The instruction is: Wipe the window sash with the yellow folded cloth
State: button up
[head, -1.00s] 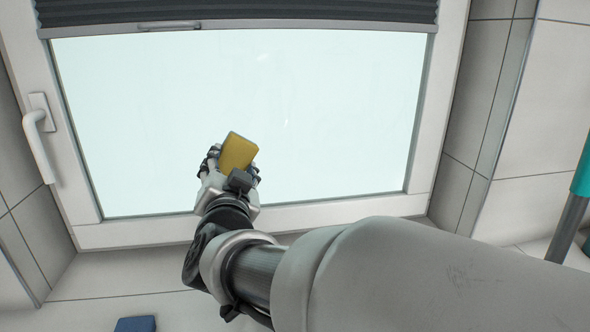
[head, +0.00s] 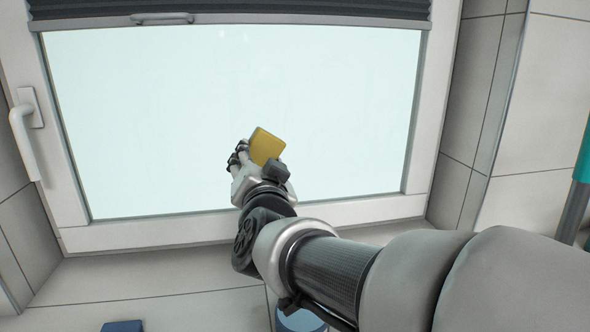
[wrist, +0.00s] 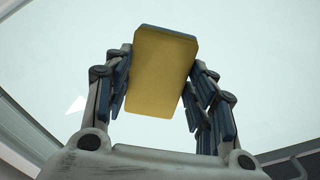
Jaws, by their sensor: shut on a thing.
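The yellow folded cloth (head: 267,146) is held in my gripper (head: 247,154), in front of the lower middle of the window pane (head: 200,100). In the wrist view the cloth (wrist: 160,72) sits between both fingers of my gripper (wrist: 158,85), with a darker edge along its top. My gripper is shut on it. The pale window sash (head: 160,232) frames the glass, with a white handle (head: 24,135) on its left side. I cannot tell whether the cloth touches the glass. Faint pale marks show on the glass in the wrist view.
A dark pleated blind (head: 240,8) covers the window's top. Tiled walls (head: 480,100) flank the window. A blue object (head: 123,326) and a blue-topped round object (head: 302,321) lie at the bottom edge. A teal and grey pole (head: 580,185) stands at far right.

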jog(key=shift+w+d+b, duration=0.2)
jog(key=shift+d+b, duration=0.45)
jog(key=shift+d, duration=0.15)
jog(key=shift+w+d+b, duration=0.15)
jog(key=shift+d+b, duration=0.45)
jog(key=shift+d, duration=0.15)
jog(key=shift+w+d+b, duration=0.2)
jog(key=shift+d+b, duration=0.45)
jog(key=shift+d, duration=0.15)
jog(key=s+a+p, duration=0.1)
jog(key=a+p, duration=0.4)
jog(key=a, duration=0.2)
jog(key=shift+s, duration=0.3)
jog(key=shift+s+a+p, duration=0.25)
jog(key=shift+a+p, duration=0.35)
jog(key=shift+a, duration=0.5)
jog(key=shift+s+a+p, duration=0.3)
jog(key=shift+a+p, duration=0.35)
jog(key=shift+a, duration=0.5)
jog(key=shift+s+a+p, duration=0.25)
jog(key=shift+a+p, duration=0.35)
jog(key=shift+a, duration=0.5)
jog(key=shift+s, duration=0.1)
jog(key=shift+v, duration=2.85)
